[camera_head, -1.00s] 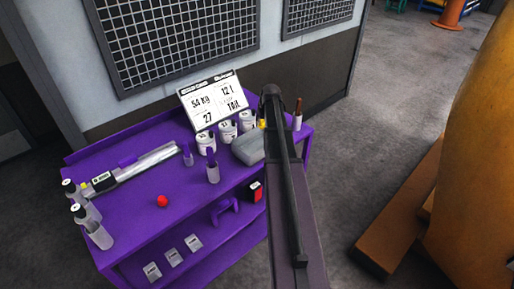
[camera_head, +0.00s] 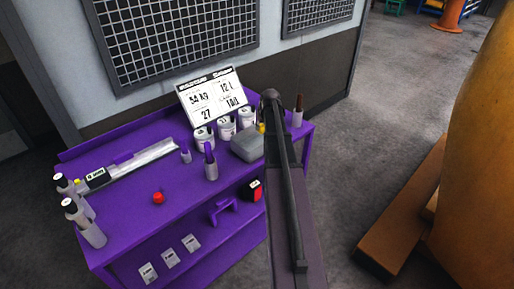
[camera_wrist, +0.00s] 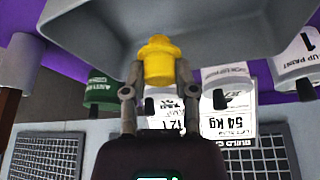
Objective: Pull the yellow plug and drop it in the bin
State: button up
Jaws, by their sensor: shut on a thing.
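The yellow plug (camera_wrist: 158,60) is between the two fingers of my gripper (camera_wrist: 158,76) in the wrist view. The fingers are shut on its sides. A bit of the yellow plug (camera_head: 261,128) also shows beside my arm in the head view, where the arm hides the gripper itself. A grey bin-like container (camera_wrist: 235,30) fills the top of the wrist view, behind the plug. In the head view this grey container (camera_head: 244,149) stands on the right part of the purple cart, against my arm in the picture. I cannot tell whether the plug touches it.
The purple cart (camera_head: 130,208) holds white paint pots (camera_head: 226,128), spray bottles (camera_head: 84,222), a red ball (camera_head: 158,197) and a white sign (camera_head: 212,96). Grey floor (camera_head: 345,185) is clear to the right, before an orange-brown block (camera_head: 400,230).

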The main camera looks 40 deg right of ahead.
jog(key=shift+f+b, duration=0.3)
jog(key=shift+f, duration=0.2)
jog(key=o, duration=1)
jog(key=shift+r, duration=0.1)
